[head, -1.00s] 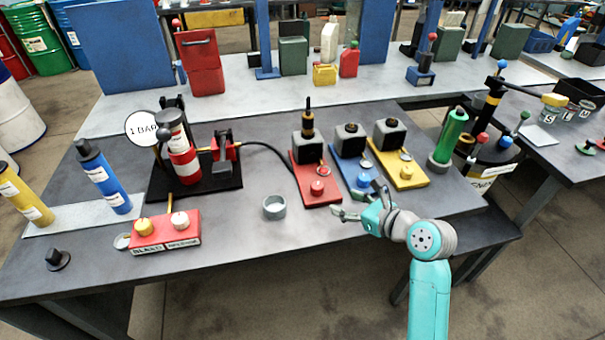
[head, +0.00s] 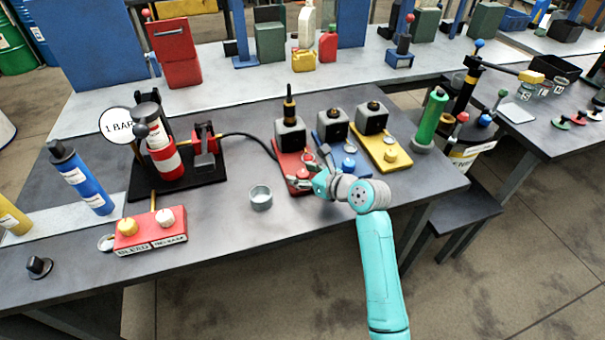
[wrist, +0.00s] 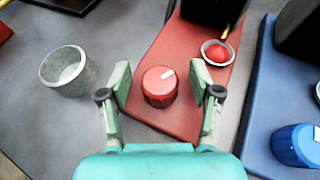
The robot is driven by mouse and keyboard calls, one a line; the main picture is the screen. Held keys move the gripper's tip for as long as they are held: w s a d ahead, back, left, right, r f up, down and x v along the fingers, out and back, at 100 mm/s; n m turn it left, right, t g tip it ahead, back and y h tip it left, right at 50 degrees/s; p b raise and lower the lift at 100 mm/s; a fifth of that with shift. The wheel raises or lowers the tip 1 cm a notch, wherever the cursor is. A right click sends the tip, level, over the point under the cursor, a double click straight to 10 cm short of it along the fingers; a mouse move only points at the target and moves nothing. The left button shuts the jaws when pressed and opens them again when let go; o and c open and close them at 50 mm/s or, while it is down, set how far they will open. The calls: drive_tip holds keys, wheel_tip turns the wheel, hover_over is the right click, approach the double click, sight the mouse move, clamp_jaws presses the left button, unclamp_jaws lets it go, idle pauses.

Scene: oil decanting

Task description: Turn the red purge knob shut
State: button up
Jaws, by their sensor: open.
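The red purge knob (wrist: 159,86) has a white mark on its top and sits on the red base plate (wrist: 190,60). In the wrist view it lies ahead of my open gripper (wrist: 165,100), between the lines of the two fingers and apart from both. In the head view my gripper (head: 312,178) is over the front end of the red plate (head: 283,150).
A grey cup (wrist: 68,71) stands left of the gripper. The blue plate with a blue knob (wrist: 298,145) is on the right.

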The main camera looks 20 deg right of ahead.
drive_tip(key=c, duration=1.2)
drive_tip(key=shift+o, duration=0.2)
drive_tip(key=shift+w+n+y, duration=0.1)
drive_tip(key=shift+n+y, duration=0.2)
drive_tip(key=shift+y, duration=0.2)
drive_tip(key=shift+n+g+y, duration=0.8)
drive_tip(key=shift+n+y, duration=0.1)
drive_tip(key=shift+n, duration=0.1)
drive_tip(key=shift+n+g+y, duration=1.2)
drive_tip(key=shift+n+g, duration=0.1)
drive_tip(key=shift+n, duration=0.2)
drive_tip(key=shift+g, duration=0.3)
